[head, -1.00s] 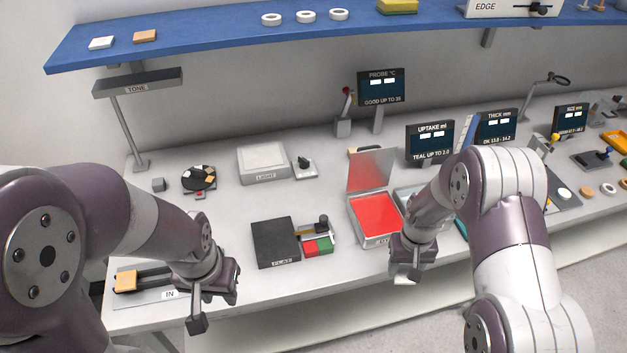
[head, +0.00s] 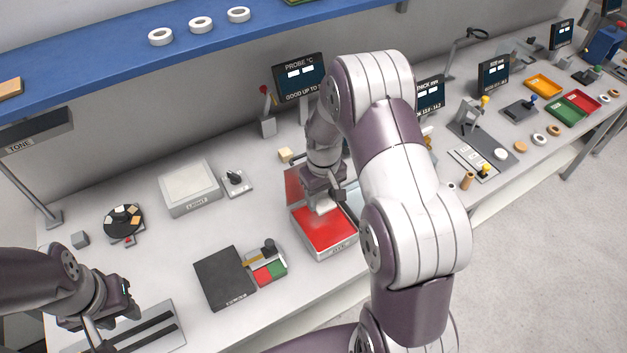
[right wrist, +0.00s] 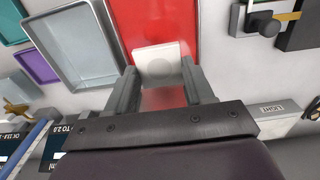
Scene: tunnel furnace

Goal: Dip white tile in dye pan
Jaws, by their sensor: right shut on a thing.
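My right gripper (head: 322,200) is shut on the white tile (right wrist: 160,65), which shows between its two fingers in the right wrist view. The gripper is over the back part of the red dye pan (head: 328,237), and red surface (right wrist: 200,25) lies around the tile in the right wrist view. I cannot tell whether the tile touches the dye. A raised panel stands at the pan's back edge, partly hidden by my gripper. My left gripper (head: 118,308) is at the lower left, above the bench near a dark-slotted fixture; its fingertips are unclear.
In the right wrist view a grey-blue tray (right wrist: 78,48) lies beside the red pan, with a purple tray (right wrist: 36,66) beyond. The PROBE display (head: 299,75) stands behind.

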